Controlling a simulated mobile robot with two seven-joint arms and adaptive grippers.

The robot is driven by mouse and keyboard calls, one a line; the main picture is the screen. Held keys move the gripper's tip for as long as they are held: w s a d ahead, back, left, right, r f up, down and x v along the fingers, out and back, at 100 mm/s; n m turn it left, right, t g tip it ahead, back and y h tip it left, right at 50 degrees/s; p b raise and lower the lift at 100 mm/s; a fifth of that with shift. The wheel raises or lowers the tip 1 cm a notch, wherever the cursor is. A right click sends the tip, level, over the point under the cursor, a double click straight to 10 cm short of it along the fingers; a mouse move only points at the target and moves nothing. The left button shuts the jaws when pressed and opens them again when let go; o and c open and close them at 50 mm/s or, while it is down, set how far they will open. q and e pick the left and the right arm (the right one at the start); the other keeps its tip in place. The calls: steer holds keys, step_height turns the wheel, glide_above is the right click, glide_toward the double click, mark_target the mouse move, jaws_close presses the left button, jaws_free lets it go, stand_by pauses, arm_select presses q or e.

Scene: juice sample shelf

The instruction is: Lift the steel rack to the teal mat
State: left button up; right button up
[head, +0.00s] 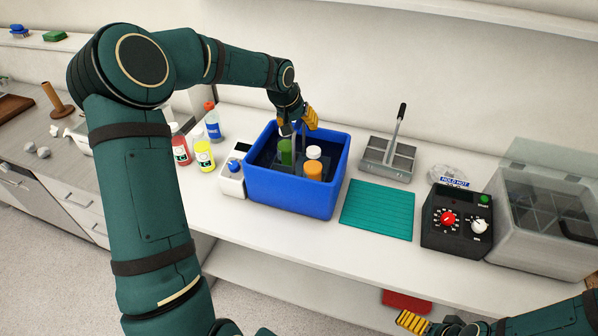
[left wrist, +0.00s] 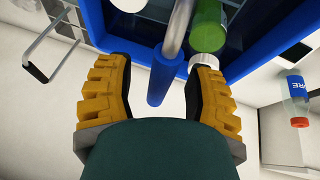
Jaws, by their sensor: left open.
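The steel rack's handle shows in the left wrist view as a curved steel bar (left wrist: 180,25) with a blue grip (left wrist: 164,78). The rack's lower part is mostly hidden inside the blue tub (head: 290,192). A green bottle (head: 285,151), an orange bottle (head: 313,170) and white caps show in the tub. My left gripper (head: 298,122) is open above the tub, its yellow fingers on either side of the blue grip with gaps. The teal mat (head: 378,210) lies bare, right of the tub. My right gripper (head: 413,320) is low at the bottom edge, partly cut off.
A grey metal tray with an upright black-tipped handle (head: 388,158) stands behind the mat. A black control box (head: 456,222) and a clear-lidded bath (head: 545,220) stand to the right. A white device (head: 232,178) and several bottles, one yellow (head: 204,156), stand left of the tub.

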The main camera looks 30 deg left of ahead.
arm_select(q)
jaws_close()
steer(key=shift+r, duration=0.15)
steer(key=shift+r, duration=0.1)
step_height(320, 180, up, 10)
steer(key=shift+f, duration=0.1)
stand_by(0.5)
steer(key=shift+w, duration=0.1)
